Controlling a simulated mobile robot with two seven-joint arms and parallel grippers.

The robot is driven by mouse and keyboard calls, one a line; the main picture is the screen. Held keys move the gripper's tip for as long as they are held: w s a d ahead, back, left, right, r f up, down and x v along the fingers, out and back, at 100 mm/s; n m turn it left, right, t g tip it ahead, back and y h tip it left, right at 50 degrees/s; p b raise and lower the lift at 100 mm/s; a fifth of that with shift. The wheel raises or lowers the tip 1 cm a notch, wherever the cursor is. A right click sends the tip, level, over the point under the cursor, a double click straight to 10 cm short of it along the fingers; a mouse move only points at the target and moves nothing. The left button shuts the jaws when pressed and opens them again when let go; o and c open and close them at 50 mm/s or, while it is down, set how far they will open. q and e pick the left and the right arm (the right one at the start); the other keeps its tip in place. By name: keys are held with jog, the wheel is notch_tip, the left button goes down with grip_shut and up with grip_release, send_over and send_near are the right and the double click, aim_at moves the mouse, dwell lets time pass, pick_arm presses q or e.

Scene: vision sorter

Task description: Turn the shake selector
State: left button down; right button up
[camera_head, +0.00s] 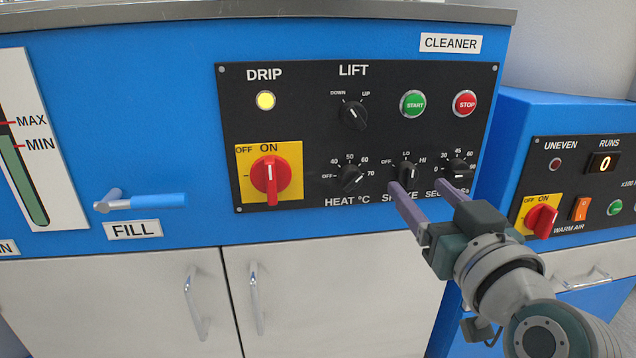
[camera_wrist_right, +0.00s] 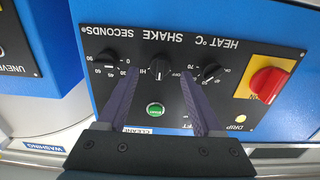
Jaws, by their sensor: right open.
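The shake selector (camera_head: 407,173) is a small black knob on the black control panel, with OFF, LO and HI marked around it. Its pointer looks close to upright, but the exact setting is hard to read. In the right wrist view, where the panel appears upside down, the selector (camera_wrist_right: 160,66) shows between my two fingertips. My right gripper (camera_head: 420,186) is open, its purple fingers pointing at the panel and partly covering the SHAKE label. It also shows in the wrist view (camera_wrist_right: 159,77). I see no contact with the knob. My left gripper is out of view.
The seconds knob (camera_head: 457,170) sits close right of the selector, and the heat knob (camera_head: 352,178) to its left. The lift knob (camera_head: 354,115), start button (camera_head: 413,104) and stop button (camera_head: 464,104) are above. A red switch (camera_head: 270,180) is farther left. A second blue machine (camera_head: 520,130) stands right.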

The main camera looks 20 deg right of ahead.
aim_at(408, 175)
jog(key=shift+b+x, duration=0.3)
jog(key=shift+x, duration=1)
grip_shut()
